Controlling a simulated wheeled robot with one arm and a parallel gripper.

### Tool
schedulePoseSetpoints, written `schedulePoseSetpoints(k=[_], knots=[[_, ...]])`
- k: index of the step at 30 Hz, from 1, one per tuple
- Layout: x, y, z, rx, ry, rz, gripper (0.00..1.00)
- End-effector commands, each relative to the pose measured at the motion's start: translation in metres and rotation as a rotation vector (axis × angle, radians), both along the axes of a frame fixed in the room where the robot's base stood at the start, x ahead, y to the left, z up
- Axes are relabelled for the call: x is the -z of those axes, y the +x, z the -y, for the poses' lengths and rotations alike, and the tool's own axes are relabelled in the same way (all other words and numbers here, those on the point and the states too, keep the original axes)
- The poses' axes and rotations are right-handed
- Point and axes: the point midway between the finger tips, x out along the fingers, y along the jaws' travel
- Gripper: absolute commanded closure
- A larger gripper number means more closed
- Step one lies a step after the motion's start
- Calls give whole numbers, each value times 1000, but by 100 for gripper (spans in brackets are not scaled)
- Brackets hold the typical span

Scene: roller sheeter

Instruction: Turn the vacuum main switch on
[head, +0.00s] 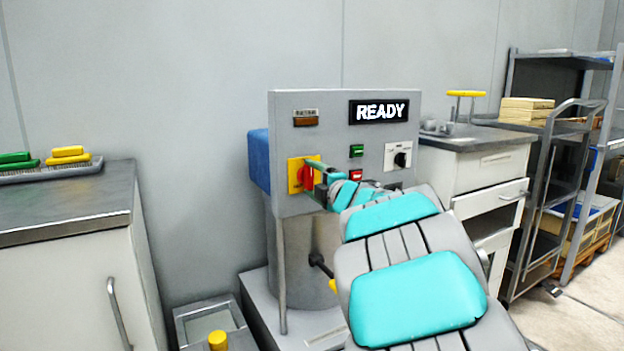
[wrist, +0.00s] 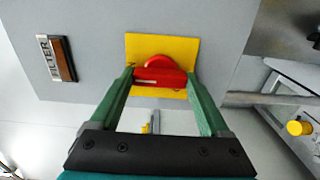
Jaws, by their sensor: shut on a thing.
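The vacuum main switch is a red rotary handle (head: 308,178) on a yellow square plate (head: 293,176), at the lower left of the grey control panel (head: 340,137). In the head view the handle looks roughly upright. In the wrist view the red handle (wrist: 160,76) lies across the picture between the two green fingers, in front of the yellow plate (wrist: 146,46). My gripper (wrist: 160,80) is shut on the handle, one finger at each end. In the head view my gripper (head: 318,174) reaches the panel from the right and covers part of the switch.
Cabinets stand left (head: 70,200) and right (head: 487,160). A shelf cart (head: 545,190) stands far right.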

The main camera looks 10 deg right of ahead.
Motion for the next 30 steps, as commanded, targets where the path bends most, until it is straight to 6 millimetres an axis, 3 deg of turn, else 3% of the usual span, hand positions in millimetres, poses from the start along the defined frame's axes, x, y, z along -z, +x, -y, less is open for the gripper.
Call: schedulePoseSetpoints(k=[4,5,9,20,30], knots=[[1,0,1,2,3,-2,76],[1,0,1,2,3,-2,18],[1,0,1,1,2,-2,2],[0,-2,1,1,0,-1,0],[0,-34,12,3,0,0,0]])
